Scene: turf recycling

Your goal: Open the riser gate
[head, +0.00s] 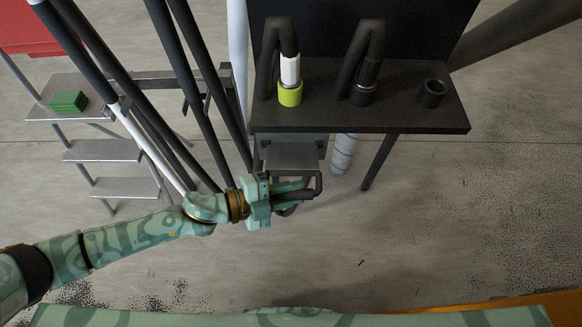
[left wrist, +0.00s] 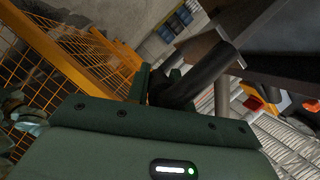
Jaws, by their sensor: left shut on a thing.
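My left gripper (head: 292,190) reaches in from the left in the head view, below the front edge of the dark table. It is shut on a dark bar-shaped handle (head: 318,183), which seems to belong to the riser gate; the fingers hide part of it. A grey plate (head: 291,153), perhaps part of the gate, shows just behind the gripper under the table. In the left wrist view, a thick dark bar (left wrist: 205,77) runs up to the right from my gripper's green body. Whether the gate is open or closed is hard to tell. My right gripper is out of view.
The dark table (head: 415,122) holds two bent black hoses, one with a lime-green collar (head: 290,94), and a short black cup (head: 431,93). Black poles (head: 177,80) and grey steps (head: 103,151) with green blocks (head: 68,100) stand left. Floor at right is clear.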

